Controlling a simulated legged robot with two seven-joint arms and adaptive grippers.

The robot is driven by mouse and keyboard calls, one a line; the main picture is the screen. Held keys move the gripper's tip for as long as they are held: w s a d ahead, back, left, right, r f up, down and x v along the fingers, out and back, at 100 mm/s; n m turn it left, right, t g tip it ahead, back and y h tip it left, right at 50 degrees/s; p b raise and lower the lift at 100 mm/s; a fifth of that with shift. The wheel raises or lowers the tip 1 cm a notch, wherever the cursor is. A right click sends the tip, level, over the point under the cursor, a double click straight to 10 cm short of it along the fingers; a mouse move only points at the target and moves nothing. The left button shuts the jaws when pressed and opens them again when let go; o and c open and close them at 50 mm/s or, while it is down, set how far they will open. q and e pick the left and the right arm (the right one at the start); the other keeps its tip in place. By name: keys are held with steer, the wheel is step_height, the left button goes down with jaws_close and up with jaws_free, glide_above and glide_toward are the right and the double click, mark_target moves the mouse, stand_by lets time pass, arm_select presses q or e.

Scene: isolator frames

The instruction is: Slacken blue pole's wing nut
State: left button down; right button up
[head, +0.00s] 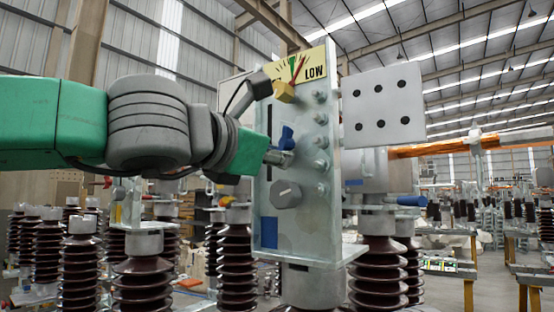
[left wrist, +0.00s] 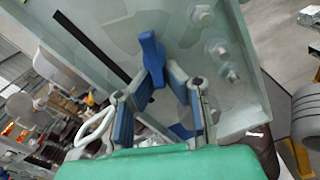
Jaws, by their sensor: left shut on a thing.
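The blue wing nut (head: 287,137) is on the front of an upright grey metal plate (head: 298,225), which stands on a brown ribbed insulator column (head: 299,286). A blue square (head: 269,232) marks the plate's lower part. My left gripper (head: 280,157) reaches in from the left at the plate. In the left wrist view, the wing nut (left wrist: 152,55) stands up between the two fingertips of my left gripper (left wrist: 158,84), which is shut on its lower part. The gripper partly hides the nut's base in the head view. My right gripper is not in view.
Above is a yellow gauge (head: 300,68) marked LOW with a red pointer. A grey knob (head: 286,194) sits below the nut, with several bolts along the plate's right side. A white plate with holes (head: 383,106) is behind right. Other insulators crowd the left.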

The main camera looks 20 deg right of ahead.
arm_select(q)
steer(key=c, duration=1.6)
jaws_free()
steer(key=shift+d, duration=0.1)
steer(key=shift+c, duration=0.2)
steer(key=shift+s, duration=0.1)
steer(key=v, duration=1.2)
